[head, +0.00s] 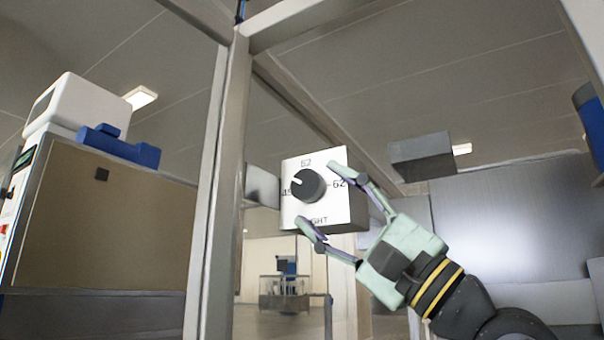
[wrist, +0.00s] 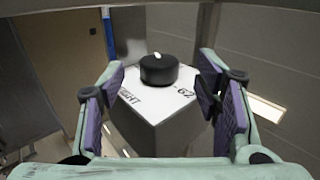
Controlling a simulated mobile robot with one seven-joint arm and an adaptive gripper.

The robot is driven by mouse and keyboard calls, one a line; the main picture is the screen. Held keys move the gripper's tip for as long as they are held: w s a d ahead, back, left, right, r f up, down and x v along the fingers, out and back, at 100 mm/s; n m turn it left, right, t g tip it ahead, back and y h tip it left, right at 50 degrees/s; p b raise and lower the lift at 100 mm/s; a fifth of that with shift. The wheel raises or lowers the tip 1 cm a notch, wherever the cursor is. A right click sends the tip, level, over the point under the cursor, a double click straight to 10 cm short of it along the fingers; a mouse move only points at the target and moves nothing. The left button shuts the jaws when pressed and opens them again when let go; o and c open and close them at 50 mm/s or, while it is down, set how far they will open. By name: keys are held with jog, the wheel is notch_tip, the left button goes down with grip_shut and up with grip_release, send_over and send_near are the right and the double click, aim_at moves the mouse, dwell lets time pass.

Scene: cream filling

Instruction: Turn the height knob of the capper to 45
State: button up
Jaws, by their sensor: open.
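The height knob (head: 310,187) is a round black dial on a white box (head: 345,212), the capper's control face. The face reads 52 at the top, 62 at the right, 45 at the left and partly hidden HEIGHT lettering below. The knob's white mark is on its left side, tilted up, seemingly between 45 and 52. My gripper (head: 316,188) is open, coming from the lower right, one finger above right and one below the knob. In the wrist view the knob (wrist: 159,72) sits between the spread fingers (wrist: 161,72), farther out and with clear gaps both sides.
A grey metal post (head: 213,200) stands left of the box, with a frame beam above. A tan cabinet (head: 100,225) with a white and blue unit is at the far left. A grey box (head: 420,157) hangs behind on the right.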

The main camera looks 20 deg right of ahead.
aim_at(304, 183)
jog(key=p+x, duration=0.1)
jog(key=x, duration=0.4)
jog(key=shift+w+r, duration=0.1)
jog(key=shift+w, duration=0.05)
jog(key=shift+c, duration=0.6)
jog(key=c, duration=1.1)
